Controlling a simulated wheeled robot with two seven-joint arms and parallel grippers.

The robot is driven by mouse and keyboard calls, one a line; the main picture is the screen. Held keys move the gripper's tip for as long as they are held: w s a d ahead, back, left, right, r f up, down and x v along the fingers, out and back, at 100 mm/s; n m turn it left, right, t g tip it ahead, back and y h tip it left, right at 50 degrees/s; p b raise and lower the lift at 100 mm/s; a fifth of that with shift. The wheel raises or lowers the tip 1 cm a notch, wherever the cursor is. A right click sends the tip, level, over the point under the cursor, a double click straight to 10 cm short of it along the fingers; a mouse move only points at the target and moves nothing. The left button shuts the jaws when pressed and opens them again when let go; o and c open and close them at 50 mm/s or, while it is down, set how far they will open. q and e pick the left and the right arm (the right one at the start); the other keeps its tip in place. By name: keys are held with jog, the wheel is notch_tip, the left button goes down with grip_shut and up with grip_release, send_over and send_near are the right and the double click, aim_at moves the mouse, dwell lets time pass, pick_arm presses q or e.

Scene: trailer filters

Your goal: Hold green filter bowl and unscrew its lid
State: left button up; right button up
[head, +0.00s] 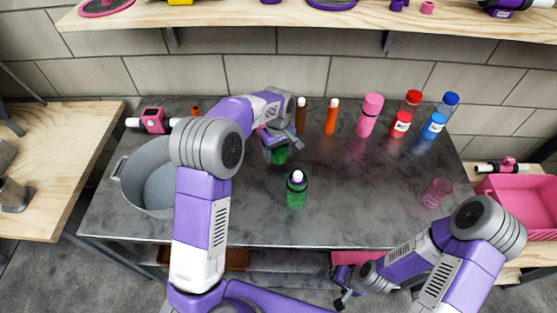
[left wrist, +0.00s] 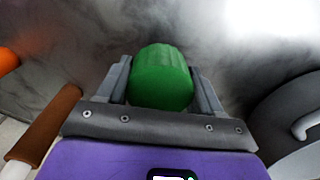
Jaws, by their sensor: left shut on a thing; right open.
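The green filter bowl (head: 297,191) stands upright on the grey table near its front middle. Its top shows a white and purple piece rather than a green cap. My left gripper (head: 280,150) is behind the bowl and apart from it. It is shut on a solid green ribbed piece that looks like the lid (head: 280,156); the left wrist view shows this lid (left wrist: 161,78) between both fingers. Whether the lid touches the table is unclear. My right gripper (head: 345,291) is open and empty, low in front of the table.
A grey tub (head: 120,182) stands at the left. Brown (head: 301,116) and orange (head: 332,117) cylinders, a pink bottle (head: 369,116), a red-capped bottle (head: 405,114) and a blue-capped bottle (head: 440,116) stand along the back. A clear pink cup (head: 437,193) stands right. The table's middle right is free.

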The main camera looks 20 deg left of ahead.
aim_at(278, 160)
pick_arm(q)
notch_tip(278, 160, down, 4)
jog(key=shift+f+b, duration=0.1)
jog(key=shift+b, duration=0.4)
jog(key=o, duration=1.2)
jog(key=shift+f, duration=0.1)
notch_tip(278, 160, up, 12)
jog(key=p, duration=0.3)
jog(key=shift+r, duration=0.25)
jog(key=shift+f, duration=0.1)
